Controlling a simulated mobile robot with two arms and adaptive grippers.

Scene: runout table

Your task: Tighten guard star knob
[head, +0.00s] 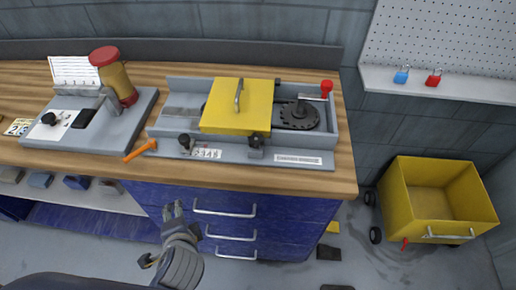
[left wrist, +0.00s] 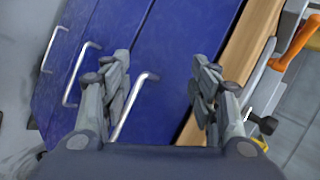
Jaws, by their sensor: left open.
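The yellow guard (head: 237,106) sits over the grey runout machine (head: 310,157) on the bench. A black star knob (head: 256,140) is at the guard's front right; another black knob (head: 185,139) is at the machine's front left. I cannot tell how tight either is. My left gripper (head: 173,209) is in front of the blue drawers, below the bench top and left of the guard, touching neither knob. In the left wrist view its fingers (left wrist: 160,75) are apart with nothing between them. My right gripper is not in view.
An orange-handled tool (head: 140,150) lies near the wooden bench's front edge. Drawer handles (head: 225,211) project close to my left gripper. A grey fixture (head: 140,112) with a red-topped cylinder is on the left. A yellow cart (head: 410,195) stands right; two padlocks (head: 401,76) are on the shelf.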

